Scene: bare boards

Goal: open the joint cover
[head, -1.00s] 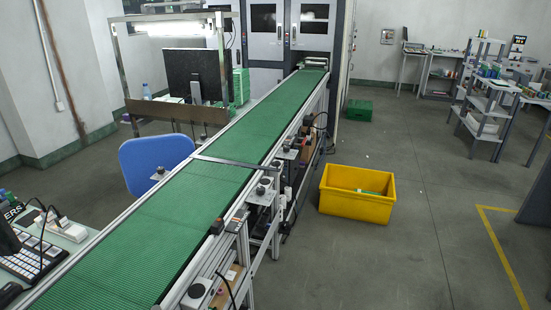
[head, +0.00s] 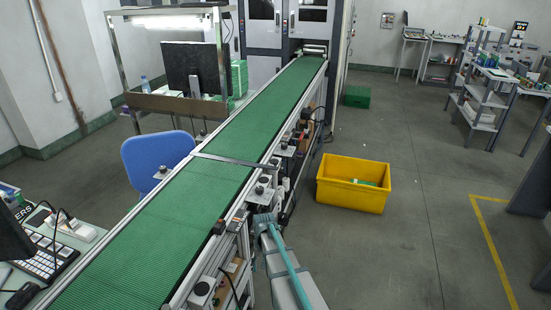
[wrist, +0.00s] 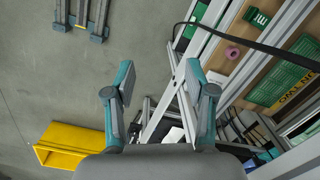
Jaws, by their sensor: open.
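I cannot pick out a joint cover in either view. My gripper (wrist: 158,80) is open and empty in the wrist view, with its grey and teal fingers spread wide apart. Bare floor and a metal frame rail show beyond and between the fingers. In the head view, my grey and teal arm reaches up from the bottom edge, and its far end is beside the right side of the conveyor, low by the frame. The finger detail is too small to read there.
The green conveyor belt (head: 205,185) runs from bottom left to the cabinet at the back. A yellow bin (head: 352,195) with a green item stands on the floor to its right. A blue chair (head: 158,160) is on the left. The floor right of the bin is open.

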